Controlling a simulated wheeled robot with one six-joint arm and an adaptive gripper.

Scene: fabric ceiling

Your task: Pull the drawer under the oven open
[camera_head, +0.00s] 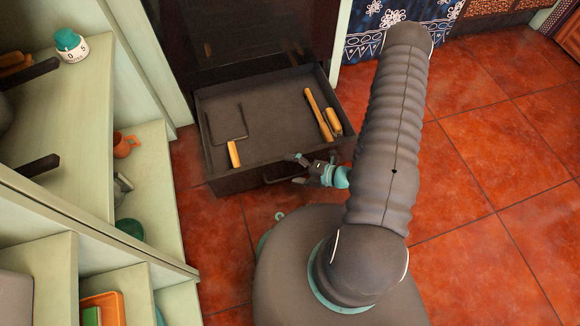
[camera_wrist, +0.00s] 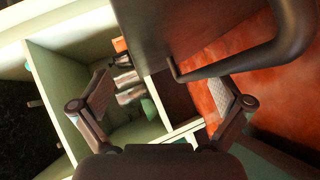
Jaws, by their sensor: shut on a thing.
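The dark drawer (camera_head: 215,95) under the oven (camera_head: 255,35) is pulled out, with its inside showing in the head view. Its dark bar handle (camera_head: 280,176) is on the front panel. My gripper (camera_head: 298,169) is at the right part of this handle, with its fingers shut on it. In the wrist view the handle (camera_wrist: 285,50) crosses the upper right, in front of the right finger. The two fingers of my gripper (camera_wrist: 168,88) stand apart there. The exact contact is hard to see.
Yellow-handled tools (camera_head: 318,115) and a wire tool with a yellow handle (camera_head: 234,154) lie in the drawer. Pale green shelves (camera_head: 150,195) with an orange mug (camera_head: 125,145) stand close on the left. Red tiled floor (camera_head: 480,150) is free on the right.

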